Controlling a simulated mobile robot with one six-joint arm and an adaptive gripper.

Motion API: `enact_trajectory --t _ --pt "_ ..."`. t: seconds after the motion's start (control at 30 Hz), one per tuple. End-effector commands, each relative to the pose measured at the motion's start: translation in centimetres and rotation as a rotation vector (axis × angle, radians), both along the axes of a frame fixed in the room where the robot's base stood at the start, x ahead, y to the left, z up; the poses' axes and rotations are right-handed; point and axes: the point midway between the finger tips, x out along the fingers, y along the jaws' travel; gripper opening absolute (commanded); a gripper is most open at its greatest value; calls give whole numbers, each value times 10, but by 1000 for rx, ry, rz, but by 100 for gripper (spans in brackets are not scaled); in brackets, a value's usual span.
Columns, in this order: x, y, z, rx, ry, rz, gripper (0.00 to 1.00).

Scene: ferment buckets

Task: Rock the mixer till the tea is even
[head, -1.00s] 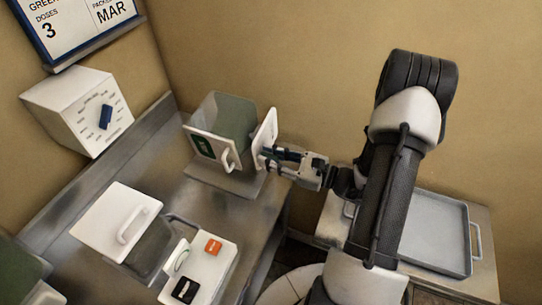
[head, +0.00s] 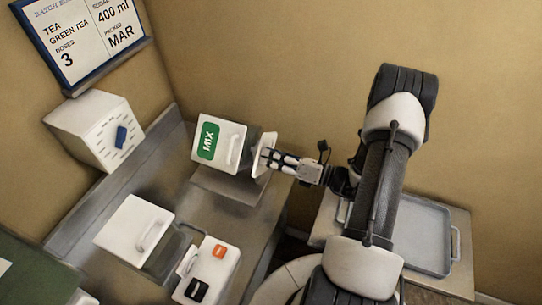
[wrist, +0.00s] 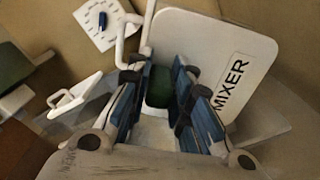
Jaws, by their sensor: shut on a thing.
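The mixer is a box with a white lid marked MIX (head: 219,143) on a green label, standing on a grey base at the back of the counter. Its lid faces up toward the head camera and hides most of the dark body. A white end plate (head: 264,152) is on its right side; in the wrist view this plate (wrist: 215,52) reads MIXER. My gripper (head: 270,157) reaches in from the right and is shut on the mixer's handle at that plate. In the wrist view a dark green grip (wrist: 158,88) shows between my fingers. The tea inside is hidden.
A white dial box (head: 97,130) with a blue knob stands at the left wall under a notice board (head: 85,35). Nearer are a white-lidded container (head: 133,228) and a white box with orange and black labels (head: 213,270). A grey tray (head: 425,235) lies at right.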

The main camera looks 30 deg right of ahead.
Motion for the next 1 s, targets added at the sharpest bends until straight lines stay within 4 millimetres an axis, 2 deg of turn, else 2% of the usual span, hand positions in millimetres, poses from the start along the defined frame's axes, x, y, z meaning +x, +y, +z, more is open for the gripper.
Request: enact_trajectory --t 0.1,0.6,1.0 --pt "3 -4 7 88 68 1 0" --pt "17 -22 16 446 347 0 0" --pt "24 -32 15 621 483 0 0"
